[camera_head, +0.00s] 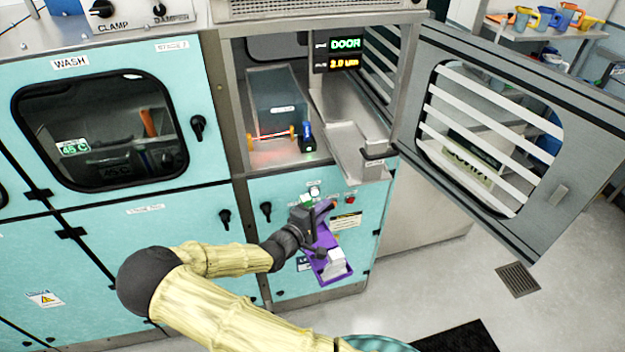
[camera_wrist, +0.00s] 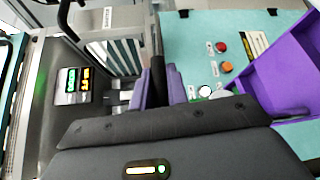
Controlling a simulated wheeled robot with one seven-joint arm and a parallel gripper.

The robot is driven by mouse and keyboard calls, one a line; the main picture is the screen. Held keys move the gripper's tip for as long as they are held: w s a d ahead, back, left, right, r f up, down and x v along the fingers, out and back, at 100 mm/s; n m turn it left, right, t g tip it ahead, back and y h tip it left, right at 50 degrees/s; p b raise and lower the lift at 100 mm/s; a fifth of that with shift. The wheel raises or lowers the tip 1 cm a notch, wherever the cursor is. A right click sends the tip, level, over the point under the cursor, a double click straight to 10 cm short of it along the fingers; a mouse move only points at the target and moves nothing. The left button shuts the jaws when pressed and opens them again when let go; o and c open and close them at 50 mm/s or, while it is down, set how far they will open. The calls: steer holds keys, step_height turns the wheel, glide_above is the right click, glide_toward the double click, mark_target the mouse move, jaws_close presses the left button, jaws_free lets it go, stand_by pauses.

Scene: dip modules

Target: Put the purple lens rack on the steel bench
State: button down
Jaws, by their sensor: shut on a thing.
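The purple lens rack (camera_head: 321,241) hangs tilted in front of the teal cabinet, with a pale block (camera_head: 335,263) at its lower end. My gripper (camera_head: 313,217) is shut on the rack near its upper part. In the wrist view the rack's purple walls (camera_wrist: 262,82) fill the right side, and purple parts also show by my fingers (camera_wrist: 160,88). The dark gripper body hides part of the rack. A metal bench or shelf (camera_head: 508,33) stands at the back right. I cannot tell for sure whether it is the steel bench.
The open slatted door (camera_head: 478,140) swings out at the right. The open chamber (camera_head: 275,152) behind my gripper holds an orange-ended rod (camera_head: 275,135) and a blue device (camera_head: 306,137). Several coloured jugs (camera_head: 548,18) stand on the back surface.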

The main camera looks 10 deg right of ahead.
steer(key=s+d+f, duration=0.1)
steer(key=s+f, duration=0.1)
steer(key=f, duration=0.2)
steer(key=s+d+f+b, duration=0.1)
steer(key=s+d+f, duration=0.1)
steer(key=s+f, duration=0.1)
steer(key=s+d+f+b, duration=0.1)
steer(key=s+d+f, duration=0.1)
steer(key=f, duration=0.3)
steer(key=shift+s+d+f, duration=0.25)
